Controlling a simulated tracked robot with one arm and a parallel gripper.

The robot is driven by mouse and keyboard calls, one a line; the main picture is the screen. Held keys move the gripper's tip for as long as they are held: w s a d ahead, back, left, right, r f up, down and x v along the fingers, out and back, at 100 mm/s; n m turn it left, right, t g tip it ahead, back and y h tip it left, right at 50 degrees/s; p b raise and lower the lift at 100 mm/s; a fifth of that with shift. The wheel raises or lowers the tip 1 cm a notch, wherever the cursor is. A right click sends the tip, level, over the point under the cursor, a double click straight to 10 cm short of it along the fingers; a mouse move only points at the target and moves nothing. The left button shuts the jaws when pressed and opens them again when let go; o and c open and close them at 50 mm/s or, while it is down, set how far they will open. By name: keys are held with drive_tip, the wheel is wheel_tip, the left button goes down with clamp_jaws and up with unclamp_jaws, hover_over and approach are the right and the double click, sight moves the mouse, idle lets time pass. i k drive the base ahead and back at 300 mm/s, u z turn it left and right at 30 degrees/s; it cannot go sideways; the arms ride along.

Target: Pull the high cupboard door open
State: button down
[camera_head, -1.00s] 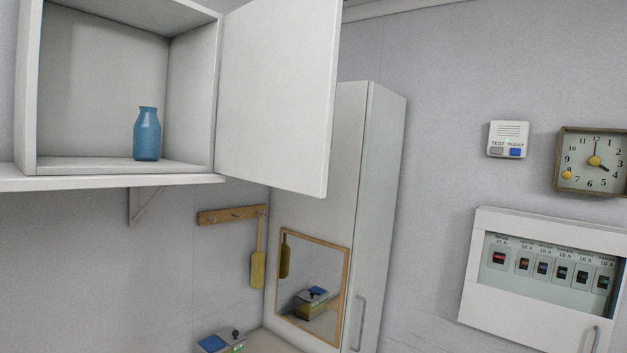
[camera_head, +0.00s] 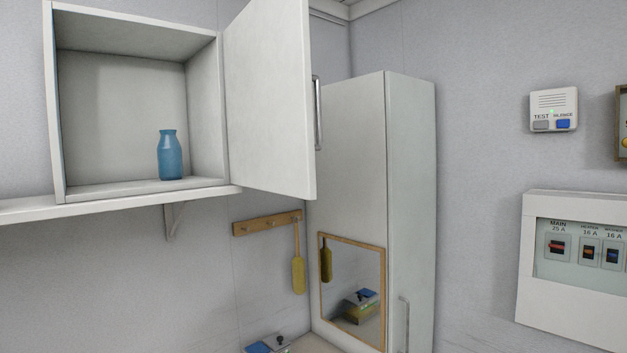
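The high cupboard (camera_head: 51,120) is on the wall at the upper left. Its white door (camera_head: 264,100) stands wide open, hinged on the right side and swung out from the opening. The door's metal handle (camera_head: 317,113) shows at its far right edge. A blue bottle (camera_head: 170,157) stands upright inside on the cupboard floor. My gripper is not in view, and nothing is seen touching the door or handle.
A shelf (camera_head: 110,206) runs under the cupboard. A tall white cabinet (camera_head: 409,200) with a framed mirror (camera_head: 352,290) stands behind the door. A peg rail (camera_head: 266,223) with a yellow brush (camera_head: 298,275) hangs below. An alarm box (camera_head: 553,109) and breaker panel (camera_head: 570,265) are at right.

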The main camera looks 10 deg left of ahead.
sight(268, 80)
drive_tip(key=z, duration=0.05)
drive_tip(key=i, duration=1)
drive_tip(key=u, duration=0.05)
